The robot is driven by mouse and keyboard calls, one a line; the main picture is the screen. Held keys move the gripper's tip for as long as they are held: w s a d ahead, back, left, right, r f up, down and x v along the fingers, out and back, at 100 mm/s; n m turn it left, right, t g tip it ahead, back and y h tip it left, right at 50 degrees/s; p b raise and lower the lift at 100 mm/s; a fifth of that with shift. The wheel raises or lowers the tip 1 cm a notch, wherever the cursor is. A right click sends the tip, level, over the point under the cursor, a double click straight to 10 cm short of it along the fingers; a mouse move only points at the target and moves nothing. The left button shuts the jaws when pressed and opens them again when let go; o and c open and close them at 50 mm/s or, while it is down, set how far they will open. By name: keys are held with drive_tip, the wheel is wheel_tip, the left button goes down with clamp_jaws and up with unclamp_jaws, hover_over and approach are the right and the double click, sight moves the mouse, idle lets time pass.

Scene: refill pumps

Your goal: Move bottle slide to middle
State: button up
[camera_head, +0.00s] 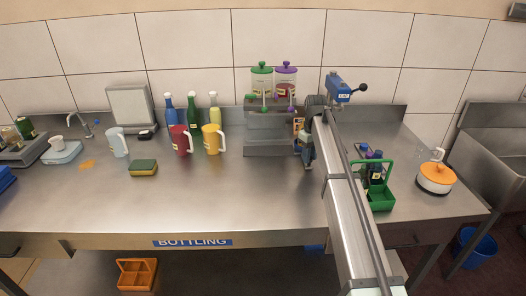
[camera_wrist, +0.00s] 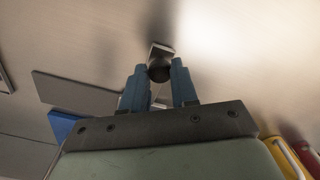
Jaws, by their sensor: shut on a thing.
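The dispenser stand (camera_head: 268,148) is at the back middle of the counter, with a green-lidded jar (camera_head: 262,80) and a purple-lidded jar (camera_head: 286,78) on top. My gripper (camera_head: 307,163) points down at the stand's right side. In the wrist view my blue fingers (camera_wrist: 158,80) are shut on a dark round knob (camera_wrist: 159,68). The knob sits by a small pale plate (camera_wrist: 160,49). I cannot tell for certain that the knob belongs to the bottle slide. The slide itself and any bottle on it are hard to make out behind my gripper.
A blue press (camera_head: 339,89) stands behind my arm. A green carrier (camera_head: 380,198) with dark bottles and an orange-topped pot (camera_head: 436,178) are at the right. A yellow jug (camera_head: 212,140), a red jug (camera_head: 181,140) and several bottles stand to the left. The front middle counter is clear.

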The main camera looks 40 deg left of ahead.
drive_tip(key=shift+w+d, duration=0.8)
drive_tip(key=shift+w, duration=0.1)
drive_tip(key=o, duration=0.9)
drive_tip(key=shift+o, duration=0.2)
wheel_tip(320, 180, up, 14)
drive_tip(key=shift+f, duration=0.1)
